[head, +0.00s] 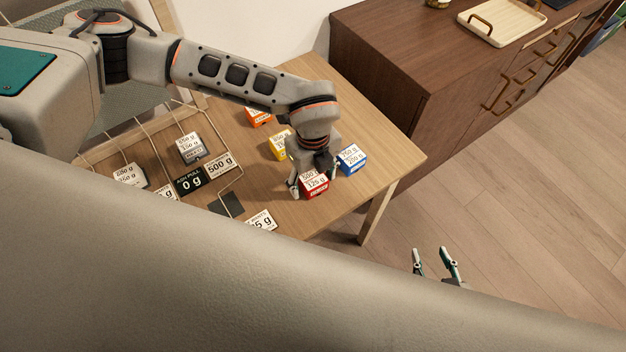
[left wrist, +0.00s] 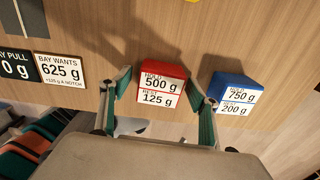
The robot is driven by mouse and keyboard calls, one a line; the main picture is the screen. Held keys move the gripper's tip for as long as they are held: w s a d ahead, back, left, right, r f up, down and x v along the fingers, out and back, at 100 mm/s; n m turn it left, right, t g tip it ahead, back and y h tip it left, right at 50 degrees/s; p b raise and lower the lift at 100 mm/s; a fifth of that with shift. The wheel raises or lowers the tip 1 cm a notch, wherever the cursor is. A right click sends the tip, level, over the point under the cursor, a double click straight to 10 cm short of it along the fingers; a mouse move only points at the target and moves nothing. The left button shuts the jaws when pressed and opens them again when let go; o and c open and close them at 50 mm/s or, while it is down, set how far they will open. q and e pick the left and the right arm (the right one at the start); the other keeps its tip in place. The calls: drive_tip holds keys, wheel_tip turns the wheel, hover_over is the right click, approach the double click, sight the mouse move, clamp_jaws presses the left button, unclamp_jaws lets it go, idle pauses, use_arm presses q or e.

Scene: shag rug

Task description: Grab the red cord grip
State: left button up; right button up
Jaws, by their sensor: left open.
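The red cord grip (head: 314,187) is a small red block on the wooden table, with a white label reading 500 g over 125 g; it also shows in the left wrist view (left wrist: 164,72). My left gripper (head: 314,177) is open above it. In the left wrist view its two fingers (left wrist: 160,84) stand one on each side of the red block, with the right finger close to it; whether they touch it I cannot tell. My right gripper (head: 434,262) is open and empty over the floor, off the table's right side.
A blue block (head: 352,159) sits just right of the red one. A yellow block (head: 281,145) and an orange block (head: 257,116) sit behind. A wire frame with labelled signs (head: 219,163) and grey blocks (head: 190,149) fills the left. A dark wooden cabinet (head: 395,70) stands behind the table.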

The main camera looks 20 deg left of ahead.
use_arm(q)
drive_tip(key=c, duration=1.3)
drive_tip(key=shift+r, duration=0.1)
